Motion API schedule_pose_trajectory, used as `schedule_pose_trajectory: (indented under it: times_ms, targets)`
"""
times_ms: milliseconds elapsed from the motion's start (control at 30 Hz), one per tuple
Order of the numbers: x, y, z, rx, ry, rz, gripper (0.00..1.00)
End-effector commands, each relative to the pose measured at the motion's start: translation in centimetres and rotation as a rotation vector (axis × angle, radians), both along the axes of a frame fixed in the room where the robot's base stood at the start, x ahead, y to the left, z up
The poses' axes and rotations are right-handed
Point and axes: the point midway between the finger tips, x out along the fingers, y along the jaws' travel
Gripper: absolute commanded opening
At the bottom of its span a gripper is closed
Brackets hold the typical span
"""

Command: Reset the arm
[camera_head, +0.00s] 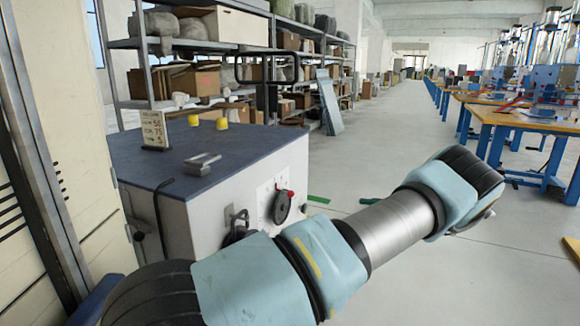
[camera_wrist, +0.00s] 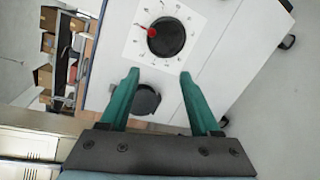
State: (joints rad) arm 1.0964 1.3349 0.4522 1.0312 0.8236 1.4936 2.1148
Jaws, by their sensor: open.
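In the head view my arm stretches from the bottom left towards the right, and its far end is folded away from view. My gripper (camera_wrist: 157,82) shows in the wrist view with two green fingers spread apart and nothing between their tips. Beyond the fingers is a white cabinet (camera_wrist: 226,50) with a black dial (camera_wrist: 166,37) on a white scale plate. The dial has a red mark at its left. A dark round part (camera_wrist: 146,99) shows between the fingers, on or near the cabinet. The gripper appears apart from the cabinet.
The white cabinet (camera_head: 264,165) has a dark top with a small sign (camera_head: 154,130), a metal piece (camera_head: 199,163) and two yellow caps (camera_head: 222,123). Shelves (camera_head: 205,46) with boxes stand behind. Blue-framed tables (camera_head: 530,122) line the right. The aisle floor (camera_head: 400,122) is mostly open.

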Motion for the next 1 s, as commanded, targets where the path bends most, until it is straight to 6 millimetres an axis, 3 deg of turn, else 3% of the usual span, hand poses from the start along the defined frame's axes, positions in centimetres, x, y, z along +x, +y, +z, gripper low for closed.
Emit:
schedule_pose_trajectory:
  times_ms: [367,633,767,1000]
  targets:
    - [1.1,5.7,1.6,-0.208,-0.064,0.153,0.64]
    - [0.6,12.3,3.6,-0.475,-0.187,0.385,0.64]
    - [-0.9,16.6,5.2,-0.663,-0.301,0.584,0.64]
    - [-7.1,23.7,9.6,-1.038,-0.667,1.133,0.64]
